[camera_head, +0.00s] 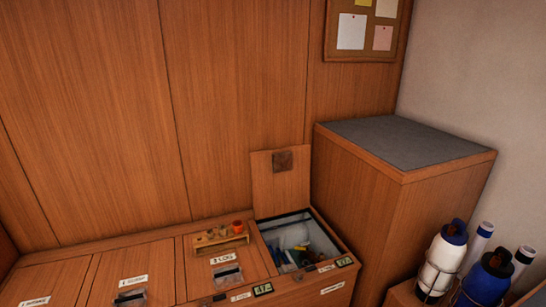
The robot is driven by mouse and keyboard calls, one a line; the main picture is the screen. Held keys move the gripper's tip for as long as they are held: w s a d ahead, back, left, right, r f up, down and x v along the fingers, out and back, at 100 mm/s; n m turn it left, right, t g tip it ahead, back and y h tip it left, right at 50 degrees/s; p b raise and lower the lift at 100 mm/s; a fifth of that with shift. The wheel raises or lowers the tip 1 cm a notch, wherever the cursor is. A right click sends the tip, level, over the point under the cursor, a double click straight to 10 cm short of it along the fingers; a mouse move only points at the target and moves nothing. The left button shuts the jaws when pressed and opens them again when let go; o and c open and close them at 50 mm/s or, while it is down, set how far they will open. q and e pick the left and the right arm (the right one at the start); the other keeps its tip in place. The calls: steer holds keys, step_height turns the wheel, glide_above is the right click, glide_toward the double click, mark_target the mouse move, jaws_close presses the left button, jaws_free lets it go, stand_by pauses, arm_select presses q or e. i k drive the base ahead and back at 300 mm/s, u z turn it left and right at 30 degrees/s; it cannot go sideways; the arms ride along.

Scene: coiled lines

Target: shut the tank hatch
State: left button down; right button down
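One hatch lid (280,185) stands raised at the right end of the wooden locker bench, upright near the panelled wall. A small dark square plate is on its face. Below it is the open, light-lined compartment (294,235), holding blue, green and dark items that I cannot make out. This is the only hatch I see open; I cannot read its label. Neither of my grippers is in view.
A small wooden rack (220,238) with an orange item sits on the closed lid labelled "3 LOG" (222,258). A tall grey-topped cabinet (400,142) stands close right of the raised lid. Blue and white bottle-like objects (443,258) stand at lower right.

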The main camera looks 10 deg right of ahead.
mark_target(281, 177)
steer(key=z, duration=0.05)
steer(key=i, duration=0.75)
steer(key=u, duration=0.75)
steer(key=i, duration=0.4)
steer(key=u, duration=0.3)
